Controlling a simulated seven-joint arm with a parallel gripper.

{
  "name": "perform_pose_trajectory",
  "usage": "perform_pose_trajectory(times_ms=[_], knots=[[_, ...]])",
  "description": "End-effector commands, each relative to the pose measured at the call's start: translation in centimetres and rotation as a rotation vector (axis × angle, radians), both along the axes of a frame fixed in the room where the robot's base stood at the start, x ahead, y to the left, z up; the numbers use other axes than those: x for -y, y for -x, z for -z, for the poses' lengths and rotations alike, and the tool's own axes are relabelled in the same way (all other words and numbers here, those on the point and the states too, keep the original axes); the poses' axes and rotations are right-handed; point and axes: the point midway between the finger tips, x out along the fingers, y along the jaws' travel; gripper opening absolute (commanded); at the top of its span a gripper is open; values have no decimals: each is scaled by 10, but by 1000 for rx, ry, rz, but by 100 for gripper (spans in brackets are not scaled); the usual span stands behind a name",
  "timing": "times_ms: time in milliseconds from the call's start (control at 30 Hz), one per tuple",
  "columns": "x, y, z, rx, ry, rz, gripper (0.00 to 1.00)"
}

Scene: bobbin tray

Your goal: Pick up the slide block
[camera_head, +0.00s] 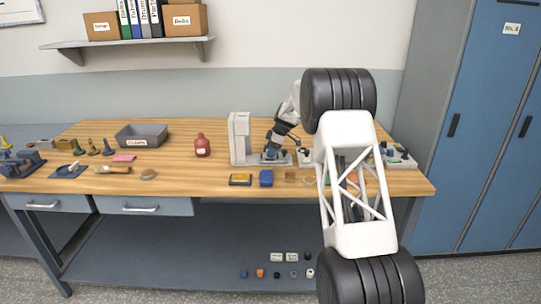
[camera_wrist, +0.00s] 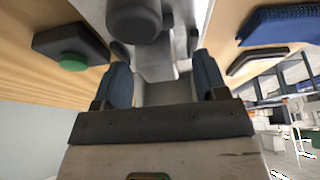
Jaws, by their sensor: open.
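My gripper (camera_wrist: 160,88) shows in the wrist view with two dark blue-grey fingers set apart. A pale grey body with a dark round knob (camera_wrist: 135,18) fills the view between and beyond them. I cannot tell whether the fingers touch it. No thing is surely the slide block. A blue ribbed thing (camera_wrist: 275,25) shows at the wrist view's upper right.
A white upright housing (camera_head: 240,140) stands mid-table, with a dark and white tilted apparatus (camera_head: 282,135) beside it. A red bottle (camera_head: 202,147) and grey bin (camera_head: 141,136) stand to the left. A dark box with green button (camera_wrist: 72,62) is left of my fingers. Wood between bin and bottle is clear.

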Motion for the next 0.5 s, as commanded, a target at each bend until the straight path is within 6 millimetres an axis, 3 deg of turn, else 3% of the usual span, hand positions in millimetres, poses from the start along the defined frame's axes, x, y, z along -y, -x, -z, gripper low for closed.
perform_pose_trajectory(times_ms=[167, 500], knots=[[0, 0, 0, 0, 0, 0, 66], [0, 0, 0, 0, 0, 0, 14]])
